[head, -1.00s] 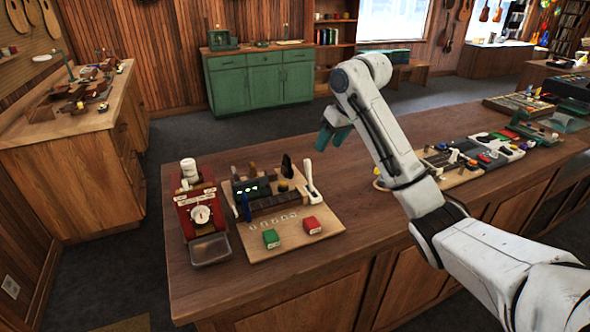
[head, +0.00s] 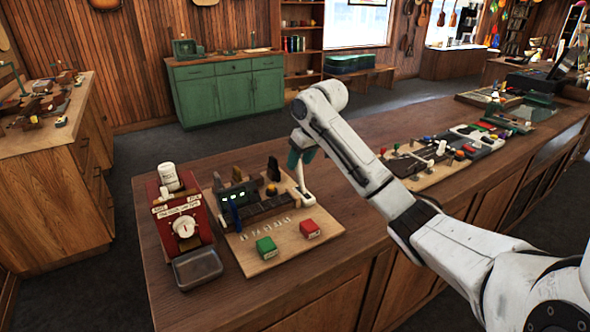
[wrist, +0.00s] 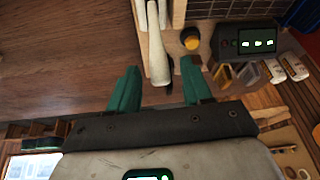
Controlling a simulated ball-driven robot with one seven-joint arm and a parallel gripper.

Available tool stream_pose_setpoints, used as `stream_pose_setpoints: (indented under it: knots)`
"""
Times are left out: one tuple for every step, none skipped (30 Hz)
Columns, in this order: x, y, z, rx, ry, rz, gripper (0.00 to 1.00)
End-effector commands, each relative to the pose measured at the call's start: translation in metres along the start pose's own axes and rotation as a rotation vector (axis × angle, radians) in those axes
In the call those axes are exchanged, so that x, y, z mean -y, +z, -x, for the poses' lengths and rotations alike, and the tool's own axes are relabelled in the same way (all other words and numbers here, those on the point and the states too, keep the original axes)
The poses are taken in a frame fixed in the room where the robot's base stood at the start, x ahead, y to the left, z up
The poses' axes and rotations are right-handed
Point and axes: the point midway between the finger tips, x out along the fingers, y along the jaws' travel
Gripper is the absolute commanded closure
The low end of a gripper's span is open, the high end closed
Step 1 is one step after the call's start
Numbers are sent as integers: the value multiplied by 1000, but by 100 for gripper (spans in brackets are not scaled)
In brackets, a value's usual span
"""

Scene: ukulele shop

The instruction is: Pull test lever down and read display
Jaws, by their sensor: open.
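The white test lever (head: 300,178) stands up at the right edge of a wooden board (head: 285,255) on the counter. In the wrist view the lever (wrist: 158,45) reaches down between the two green fingers of my gripper (wrist: 155,85), which are apart, with a gap on each side. In the head view my gripper (head: 301,155) is at the lever's top, and its fingers partly hide it. The small dark display (head: 238,192) shows lit pale-green marks; it also shows in the wrist view (wrist: 248,42). Its characters are too small to read.
A yellow knob (wrist: 190,39) is close to the lever. A red machine with a dial (head: 184,222) stands left. Another board with small controls (head: 425,165) lies right.

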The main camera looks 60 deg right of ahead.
Motion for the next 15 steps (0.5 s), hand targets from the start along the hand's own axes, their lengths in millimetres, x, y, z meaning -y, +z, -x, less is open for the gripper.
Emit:
stream_pose_setpoints:
  knots:
    - [0,0,-9,3,0,-1,51]
    - [0,0,-14,3,0,-1,51]
    - [0,0,-20,3,0,-1,51]
    - [-1,0,-24,3,1,-1,51]
    - [0,0,-28,2,0,-1,51]
    - [0,0,-33,2,0,-1,51]
    - [0,0,-37,2,0,-1,51]
    - [0,0,-39,1,0,-1,51]
    - [0,0,-42,1,0,-1,51]
    - [0,0,-44,1,0,-1,51]
    - [0,0,-46,1,0,-1,51]
    - [0,0,-48,0,0,-1,51]
    - [0,0,-49,0,0,-1,51]
    - [0,0,-49,0,0,-1,51]
    - [0,0,-50,0,0,0,51]
